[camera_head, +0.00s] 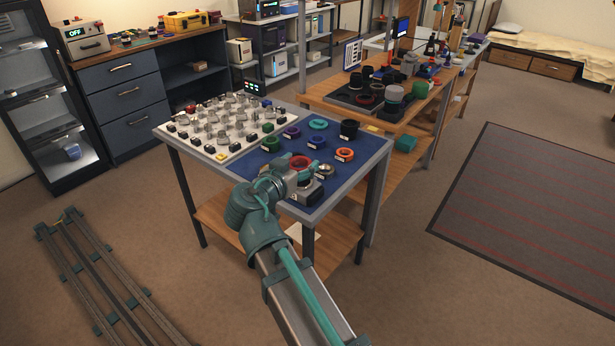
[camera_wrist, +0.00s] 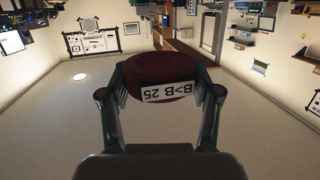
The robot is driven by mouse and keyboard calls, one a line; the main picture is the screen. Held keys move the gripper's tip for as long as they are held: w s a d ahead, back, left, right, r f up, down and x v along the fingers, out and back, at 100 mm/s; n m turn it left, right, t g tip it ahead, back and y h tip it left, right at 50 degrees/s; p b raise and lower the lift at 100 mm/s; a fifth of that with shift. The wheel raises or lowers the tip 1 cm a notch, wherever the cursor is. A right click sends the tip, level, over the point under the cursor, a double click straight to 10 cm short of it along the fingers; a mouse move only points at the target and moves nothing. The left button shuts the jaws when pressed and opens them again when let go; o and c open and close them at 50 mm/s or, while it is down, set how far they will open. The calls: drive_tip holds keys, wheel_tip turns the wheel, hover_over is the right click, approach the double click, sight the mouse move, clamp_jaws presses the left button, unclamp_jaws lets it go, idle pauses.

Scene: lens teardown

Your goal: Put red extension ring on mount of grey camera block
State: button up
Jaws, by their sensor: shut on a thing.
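The red extension ring (camera_head: 301,161) is between the fingers of my gripper (camera_head: 304,168), above the front part of the blue mat. In the wrist view the ring (camera_wrist: 155,68) looks dark red. It bears a white label that reads "B>B 25" upside down, and my gripper (camera_wrist: 160,82) is shut on its sides. A grey camera block (camera_head: 308,194) sits on the mat just below and in front of the ring, partly hidden by my arm. Its mount cannot be made out, and the gap between ring and block cannot be told.
On the blue mat (camera_head: 357,150) stand a silver ring (camera_head: 326,170), an orange ring (camera_head: 345,154), purple rings, a green ring (camera_head: 274,143), a teal ring (camera_head: 318,124) and a black cylinder (camera_head: 349,129). A white board (camera_head: 190,145) with many small parts lies on the left.

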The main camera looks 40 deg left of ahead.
drive_tip(key=w+a+f, duration=0.1)
drive_tip(key=w+f, duration=0.1)
drive_tip(key=w+a+f, duration=0.2)
drive_tip(key=w, duration=0.1)
drive_tip(key=w+a+f, duration=0.2)
drive_tip(key=shift+w+a+f+p, duration=0.15)
drive_tip(key=shift+w+f+p, duration=0.05)
drive_tip(key=shift+f+p, duration=0.15)
drive_tip(key=shift+w+a+f, duration=0.2)
drive_tip(key=shift+w+f, duration=0.15)
drive_tip(key=shift+f, duration=0.15)
drive_tip(key=shift+w+a+f, duration=0.1)
drive_tip(key=shift+f, duration=0.85)
drive_tip(key=shift+w+a+f, duration=0.1)
drive_tip(key=shift+f, duration=0.8)
drive_tip(key=shift+f, duration=0.2)
drive_tip(key=o, duration=1.2)
drive_tip(key=shift+r, duration=0.1)
drive_tip(key=shift+r, duration=0.15)
drive_tip(key=b+v, duration=0.1)
drive_tip(key=v, duration=1.1)
